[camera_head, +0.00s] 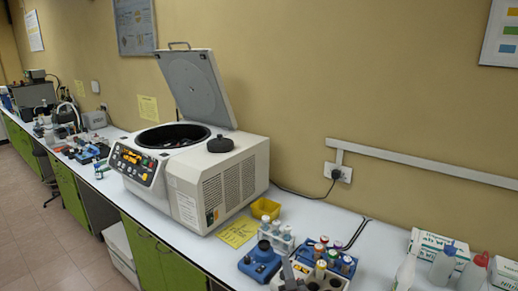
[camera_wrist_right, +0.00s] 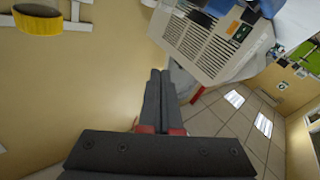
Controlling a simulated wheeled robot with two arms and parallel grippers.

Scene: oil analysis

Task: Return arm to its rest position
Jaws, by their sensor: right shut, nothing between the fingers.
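My right gripper (camera_wrist_right: 160,75) shows in the right wrist view with its two long dark fingers pressed together and nothing between them. My left gripper is not in view.
The centrifuge (camera_head: 190,190) stands on the white bench with its lid (camera_head: 195,88) raised; its vented side (camera_wrist_right: 200,45) shows in the wrist view. A blue device (camera_head: 260,262), a blue tube rack (camera_head: 345,268) and bottles (camera_head: 443,265) stand nearby.

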